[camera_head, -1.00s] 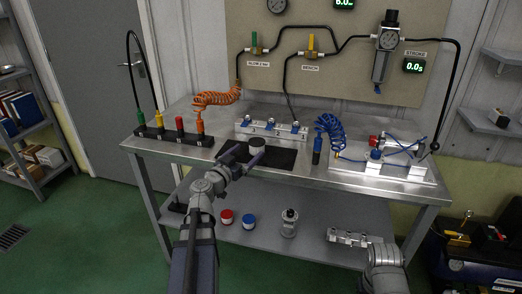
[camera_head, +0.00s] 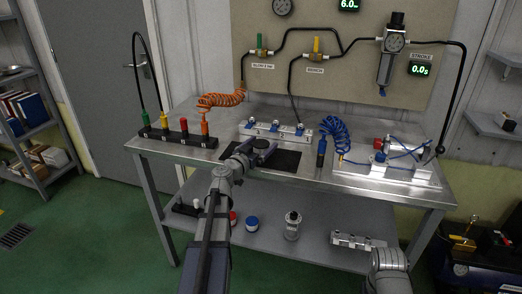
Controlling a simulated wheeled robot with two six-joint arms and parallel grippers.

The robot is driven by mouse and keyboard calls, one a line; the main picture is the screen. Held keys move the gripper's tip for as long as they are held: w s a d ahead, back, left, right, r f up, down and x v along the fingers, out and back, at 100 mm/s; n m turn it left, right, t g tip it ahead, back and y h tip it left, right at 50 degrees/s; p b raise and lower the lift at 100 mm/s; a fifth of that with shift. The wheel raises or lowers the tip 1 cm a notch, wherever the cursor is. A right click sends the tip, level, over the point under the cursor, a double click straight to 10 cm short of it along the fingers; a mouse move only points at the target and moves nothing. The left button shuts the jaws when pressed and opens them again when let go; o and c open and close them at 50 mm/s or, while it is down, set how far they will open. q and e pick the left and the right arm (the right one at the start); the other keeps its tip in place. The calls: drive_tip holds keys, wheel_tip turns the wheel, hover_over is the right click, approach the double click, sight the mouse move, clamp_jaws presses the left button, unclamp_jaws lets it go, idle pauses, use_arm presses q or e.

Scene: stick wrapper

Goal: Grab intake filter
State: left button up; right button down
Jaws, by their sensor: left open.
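A short round light-grey piece (camera_head: 261,143), which may be the intake filter, is at the black mat (camera_head: 287,160) on the bench. My left gripper (camera_head: 262,150) is at this piece, with its dark fingers around or just beside it. The left gripper is open. The fingers partly hide the piece, and I cannot tell whether they touch it. Part of my right arm shows at the lower right, but its gripper cannot be made out.
A row of coloured plugs (camera_head: 175,136) stands left of the mat. A silver valve block (camera_head: 275,131) is behind it, and a blue coiled hose (camera_head: 336,135) is to the right. The lower shelf holds a blue-and-white cap (camera_head: 252,223) and a metal canister (camera_head: 292,226).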

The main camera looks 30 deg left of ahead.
sight(261, 142)
use_arm(q)
drive_tip(key=c, duration=1.3)
drive_tip(key=shift+r, duration=0.1)
wheel_tip(261, 142, up, 10)
drive_tip(key=p, duration=1)
